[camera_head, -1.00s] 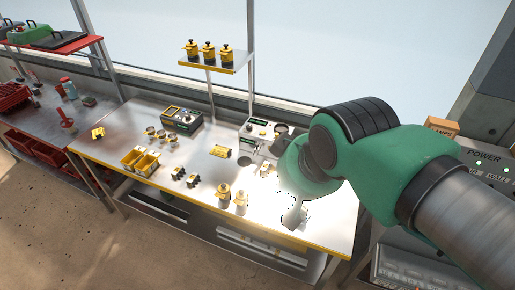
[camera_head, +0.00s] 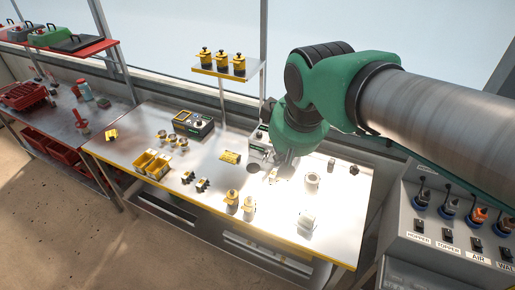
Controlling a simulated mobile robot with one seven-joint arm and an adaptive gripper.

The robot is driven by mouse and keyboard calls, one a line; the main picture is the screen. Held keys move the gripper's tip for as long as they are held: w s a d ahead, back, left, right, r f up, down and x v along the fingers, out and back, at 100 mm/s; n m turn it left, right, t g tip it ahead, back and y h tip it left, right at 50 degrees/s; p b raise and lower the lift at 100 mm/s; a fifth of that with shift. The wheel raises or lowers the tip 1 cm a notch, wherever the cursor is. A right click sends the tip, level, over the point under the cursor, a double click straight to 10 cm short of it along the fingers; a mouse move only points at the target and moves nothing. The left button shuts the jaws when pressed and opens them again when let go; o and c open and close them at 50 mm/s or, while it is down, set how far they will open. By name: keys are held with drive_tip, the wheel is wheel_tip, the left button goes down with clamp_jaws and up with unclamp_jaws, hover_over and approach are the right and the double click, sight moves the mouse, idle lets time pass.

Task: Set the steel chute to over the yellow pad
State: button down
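I cannot clearly make out the steel chute; the white tabletop machine (camera_head: 257,146) is partly hidden behind my arm. A small yellow piece (camera_head: 230,157) lies left of this machine; I cannot tell whether it is the yellow pad. My gripper (camera_head: 279,171) points down over the bench, just in front of the machine. Its fingers blend into the glare, so I cannot tell whether they are open, shut or holding something.
The steel bench (camera_head: 215,178) has a yellow front edge. Yellow bins (camera_head: 150,164), yellow-capped bottles (camera_head: 232,200), a pale cylinder (camera_head: 312,181) and a pale block (camera_head: 307,221) stand on it. A yellow shelf (camera_head: 225,72) rises behind. A socket panel (camera_head: 450,225) is at right.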

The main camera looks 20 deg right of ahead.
drive_tip(key=w+d+f+n+g+h+p, duration=0.2)
drive_tip(key=w+n+g+p, duration=0.4)
drive_tip(key=w, duration=2.3)
drive_tip(key=w+f+n+p, duration=0.2)
drive_tip(key=w+f+p, duration=0.2)
drive_tip(key=w+f, duration=0.5)
drive_tip(key=w+d+f+n+h+p, duration=0.1)
drive_tip(key=w+f+p, duration=0.3)
drive_tip(key=w+f, duration=0.6)
drive_tip(key=shift+w+f+n+g, duration=0.2)
drive_tip(key=shift+f+n+g, duration=0.35)
drive_tip(key=shift+f, duration=3.85)
drive_tip(key=shift+d+f, duration=0.15)
